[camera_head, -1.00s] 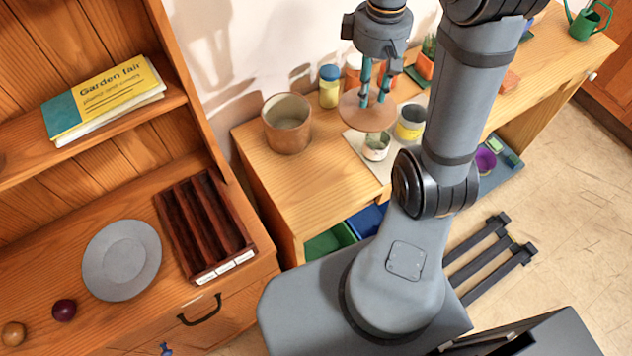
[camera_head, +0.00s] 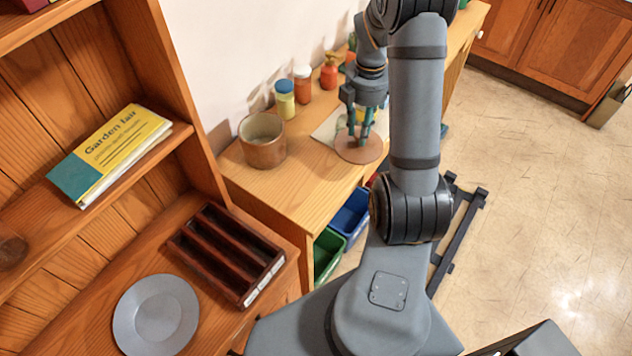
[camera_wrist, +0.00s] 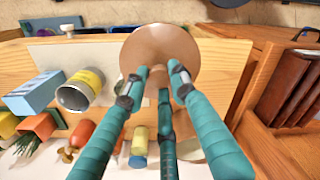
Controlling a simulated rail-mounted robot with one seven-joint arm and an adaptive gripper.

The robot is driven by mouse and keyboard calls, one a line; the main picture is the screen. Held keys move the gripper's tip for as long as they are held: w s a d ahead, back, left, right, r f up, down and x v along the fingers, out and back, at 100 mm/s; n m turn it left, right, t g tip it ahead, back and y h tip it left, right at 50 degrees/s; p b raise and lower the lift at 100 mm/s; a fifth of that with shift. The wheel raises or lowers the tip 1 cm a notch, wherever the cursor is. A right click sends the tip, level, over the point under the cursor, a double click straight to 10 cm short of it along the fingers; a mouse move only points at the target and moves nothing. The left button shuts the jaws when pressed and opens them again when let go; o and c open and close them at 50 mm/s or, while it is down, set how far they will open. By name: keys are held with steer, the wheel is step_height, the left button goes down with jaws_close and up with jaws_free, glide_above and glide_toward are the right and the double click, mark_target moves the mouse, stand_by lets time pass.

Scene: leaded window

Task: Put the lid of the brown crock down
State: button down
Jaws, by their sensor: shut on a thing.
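The brown crock (camera_head: 262,140) stands open, without a lid, on the wooden bench near the wall in the head view. My gripper (camera_head: 358,138) is shut on the round brown lid (camera_head: 359,149), to the right of the crock, over the bench's front part. In the wrist view the lid (camera_wrist: 160,52) is a flat disc at the tips of my teal fingers (camera_wrist: 160,82).
A pale board (camera_head: 328,128) lies beside the lid. Jars (camera_head: 284,99) and a red bottle (camera_head: 329,72) stand along the wall. A yellow-labelled tin (camera_wrist: 80,92) is close to the lid. Bare bench (camera_head: 300,185) lies between crock and front edge. A dark divided tray (camera_head: 228,253) sits on the dresser.

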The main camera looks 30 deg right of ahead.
steer(key=a+f+p, duration=0.1)
steer(key=a+f, duration=0.2)
steer(key=a, duration=0.1)
steer(key=w+a+f+p, duration=0.1)
steer(key=a+f, duration=0.2)
steer(key=a, duration=0.1)
steer(key=w+a+f+p, duration=0.1)
steer(key=a+f+p, duration=0.1)
steer(key=a+f, duration=0.1)
steer(key=shift+a+f, duration=0.4)
steer(key=shift+a, duration=0.1)
steer(key=shift+f, duration=0.45)
steer(key=shift+f, duration=0.2)
steer(key=c, duration=1.4)
jaws_free()
steer(key=shift+r, duration=0.1)
steer(key=shift+c, duration=0.2)
